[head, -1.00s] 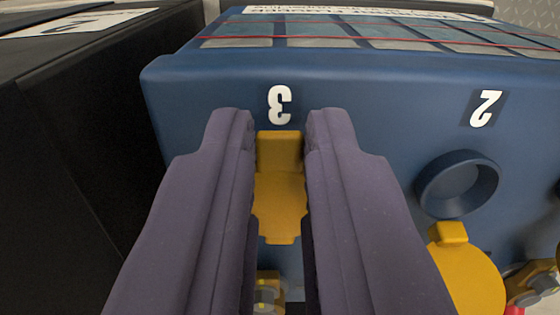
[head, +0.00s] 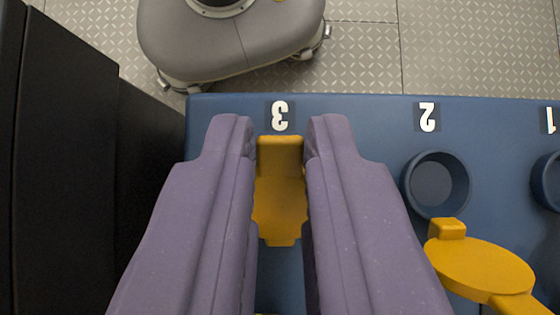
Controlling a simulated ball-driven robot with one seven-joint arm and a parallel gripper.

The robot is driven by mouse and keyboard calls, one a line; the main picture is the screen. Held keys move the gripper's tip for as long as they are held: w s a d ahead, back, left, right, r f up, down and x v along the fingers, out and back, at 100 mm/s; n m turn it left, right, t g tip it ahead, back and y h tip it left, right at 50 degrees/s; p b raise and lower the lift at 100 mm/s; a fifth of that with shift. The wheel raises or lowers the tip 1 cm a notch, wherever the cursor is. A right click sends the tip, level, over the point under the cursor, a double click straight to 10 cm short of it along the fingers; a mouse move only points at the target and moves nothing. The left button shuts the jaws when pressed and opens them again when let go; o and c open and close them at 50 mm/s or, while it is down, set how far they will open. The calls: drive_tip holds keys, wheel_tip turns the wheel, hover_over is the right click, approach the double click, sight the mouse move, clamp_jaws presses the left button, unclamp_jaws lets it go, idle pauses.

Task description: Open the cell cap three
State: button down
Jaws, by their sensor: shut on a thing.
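The yellow cap three (head: 280,202) is between the two purple fingers of my gripper (head: 280,146), just below the white number 3 (head: 280,115) on the blue battery (head: 345,107). My gripper is shut on the cap's raised tab, with a finger on each side. The cap's flat part extends down the picture between the fingers. The opening of cell three is not visible, and I cannot tell how far the cap is raised from it.
Cell two's round opening (head: 436,184) is uncovered, with its yellow cap (head: 480,266) swung aside below it. Cell one's opening (head: 548,181) is cut by the right edge. A black case (head: 65,160) stands at the left. Metal tread floor (head: 480,45) shows beyond the battery.

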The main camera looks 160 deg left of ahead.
drive_tip(key=shift+w+d+f+g+b, duration=0.2)
drive_tip(key=shift+w+g+b, duration=0.2)
drive_tip(key=shift+b, duration=0.15)
drive_tip(key=shift+r, duration=0.1)
drive_tip(key=c, duration=1.3)
unclamp_jaws()
drive_tip(key=shift+o, duration=1.1)
drive_tip(key=shift+w, duration=0.1)
drive_tip(key=v, duration=0.7)
drive_tip(key=shift+w+r, duration=0.15)
drive_tip(key=shift+w, duration=0.2)
